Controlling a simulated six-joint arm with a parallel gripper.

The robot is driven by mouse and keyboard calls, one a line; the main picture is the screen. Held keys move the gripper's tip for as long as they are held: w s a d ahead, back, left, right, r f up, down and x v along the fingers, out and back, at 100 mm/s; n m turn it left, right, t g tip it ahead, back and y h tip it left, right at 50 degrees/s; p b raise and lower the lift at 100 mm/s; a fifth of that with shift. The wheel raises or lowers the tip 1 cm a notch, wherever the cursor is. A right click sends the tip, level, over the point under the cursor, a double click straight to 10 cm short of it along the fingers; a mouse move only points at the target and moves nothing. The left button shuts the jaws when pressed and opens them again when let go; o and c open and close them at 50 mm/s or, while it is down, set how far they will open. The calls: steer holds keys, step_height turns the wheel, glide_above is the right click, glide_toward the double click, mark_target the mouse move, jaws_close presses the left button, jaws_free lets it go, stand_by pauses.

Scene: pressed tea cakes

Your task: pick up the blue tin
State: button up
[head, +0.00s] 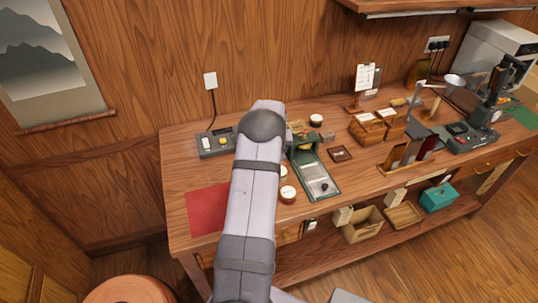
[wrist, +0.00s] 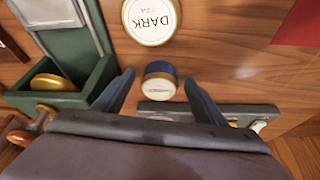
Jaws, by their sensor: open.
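The blue tin (wrist: 160,72) is small and round, with a blue side and a pale, gold-edged face. In the wrist view it sits on the wooden bench between the two dark fingers of my gripper (wrist: 160,83). The fingers are apart, with a visible gap on each side of the tin; I cannot tell how far above the bench they are. In the head view my arm hides the tin and the gripper.
A larger round tin marked DARK (wrist: 151,20) stands close by the blue tin. A green tray device (wrist: 95,85) holding a brass disc is at left.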

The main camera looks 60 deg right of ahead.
steer(key=shift+c, duration=0.6)
steer(key=c, duration=1)
steer(key=shift+c, duration=0.3)
steer(key=shift+r, duration=0.1)
